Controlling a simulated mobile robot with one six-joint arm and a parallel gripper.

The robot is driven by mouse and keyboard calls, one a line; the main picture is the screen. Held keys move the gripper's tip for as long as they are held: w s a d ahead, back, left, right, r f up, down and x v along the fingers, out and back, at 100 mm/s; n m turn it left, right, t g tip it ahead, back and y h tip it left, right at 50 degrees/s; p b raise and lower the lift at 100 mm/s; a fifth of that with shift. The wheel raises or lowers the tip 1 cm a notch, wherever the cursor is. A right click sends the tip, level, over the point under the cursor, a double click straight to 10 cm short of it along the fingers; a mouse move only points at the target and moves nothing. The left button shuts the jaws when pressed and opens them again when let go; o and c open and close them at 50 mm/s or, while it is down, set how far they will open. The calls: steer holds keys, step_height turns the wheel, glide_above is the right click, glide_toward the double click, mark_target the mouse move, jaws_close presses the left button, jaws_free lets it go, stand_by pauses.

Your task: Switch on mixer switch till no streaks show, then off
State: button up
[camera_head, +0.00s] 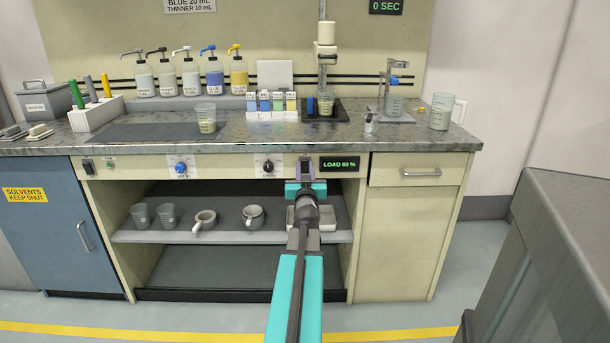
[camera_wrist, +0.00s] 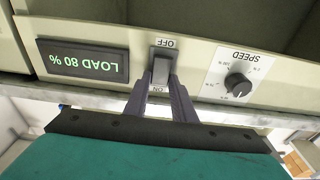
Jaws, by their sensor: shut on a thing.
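The mixer switch (camera_wrist: 161,66) is a dark rocker on the cream front panel. The wrist view shows it upside down, with OFF above it and ON below. I cannot tell which side is pressed in. My gripper (camera_wrist: 160,92) has its two dark fingers on either side of the switch, shut on it. In the head view my gripper (camera_head: 305,172) covers the switch. The mixer (camera_head: 326,55) stands at the back of the bench, with a cup (camera_head: 326,106) beneath it. Streaks in that cup are too small to make out.
A LOAD 80 % display (camera_head: 340,163) is right of the switch in the head view. The speed knob (camera_wrist: 238,85) is close beside my fingers. A 0 SEC display (camera_head: 386,6) hangs on the wall. A drawer handle (camera_head: 421,173) sticks out at right.

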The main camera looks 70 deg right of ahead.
steer(key=shift+f+t+h+b, duration=0.4)
steer(key=shift+h+b, duration=0.8)
steer(key=shift+b, duration=4.05)
steer(key=shift+s+r+b, duration=0.1)
steer(key=shift+b, duration=0.2)
steer(key=o, duration=1.1)
steer(key=shift+c, duration=0.2)
steer(key=shift+a, duration=0.15)
steer(key=p+v, duration=0.3)
steer(key=v, duration=0.5)
steer(key=shift+p, duration=0.35)
